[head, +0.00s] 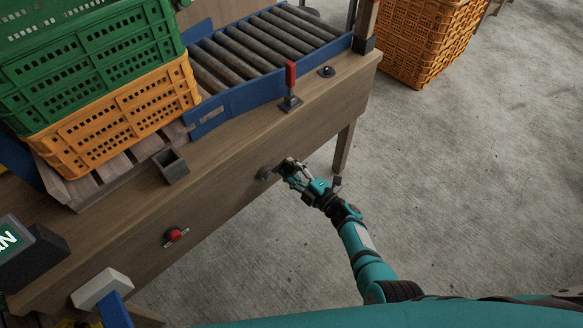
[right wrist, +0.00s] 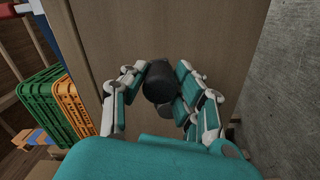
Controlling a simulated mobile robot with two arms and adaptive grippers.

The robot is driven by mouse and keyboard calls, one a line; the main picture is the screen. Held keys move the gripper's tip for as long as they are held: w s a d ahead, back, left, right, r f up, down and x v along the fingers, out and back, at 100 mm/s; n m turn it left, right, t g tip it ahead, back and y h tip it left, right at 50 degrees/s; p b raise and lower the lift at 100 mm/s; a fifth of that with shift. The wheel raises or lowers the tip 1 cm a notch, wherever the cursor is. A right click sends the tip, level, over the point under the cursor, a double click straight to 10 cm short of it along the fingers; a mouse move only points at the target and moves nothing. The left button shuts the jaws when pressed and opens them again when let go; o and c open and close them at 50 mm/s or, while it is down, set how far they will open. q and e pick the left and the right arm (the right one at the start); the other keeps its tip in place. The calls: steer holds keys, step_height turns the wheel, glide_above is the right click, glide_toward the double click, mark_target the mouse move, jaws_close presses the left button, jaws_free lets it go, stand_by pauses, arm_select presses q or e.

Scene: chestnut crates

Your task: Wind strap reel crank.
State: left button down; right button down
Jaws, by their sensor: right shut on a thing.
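The crank of the strap reel (head: 266,174) is on the front face of the wooden bench, near its right end. Only a small grey part of it shows beside my fingers in the head view. My right gripper (head: 289,168) is at that face, shut on the crank's dark round handle (right wrist: 158,82). In the right wrist view my right gripper (right wrist: 160,88) has its teal and white fingers on both sides of the handle. A smaller dark part shows just below the handle. The strap itself cannot be made out. My left gripper is not in view.
A green crate (head: 90,52) sits on an orange crate (head: 118,126) on the bench. A roller conveyor (head: 262,47) and a red-handled lever (head: 290,88) are to the right. A red knob (head: 175,236) is on the front face.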

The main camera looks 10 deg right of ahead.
steer(key=shift+w+a+r, duration=0.1)
steer(key=shift+w+r, duration=0.1)
steer(key=shift+r, duration=0.05)
steer(key=c, duration=1.2)
jaws_free()
steer(key=shift+c, duration=0.2)
steer(key=shift+o, duration=1.3)
steer(key=shift+f, duration=0.15)
steer(key=shift+s+f, duration=0.1)
steer(key=shift+s, duration=0.05)
steer(key=shift+s, duration=0.15)
steer(key=v, duration=1.1)
steer(key=shift+s+d, duration=0.25)
steer(key=shift+d, duration=0.05)
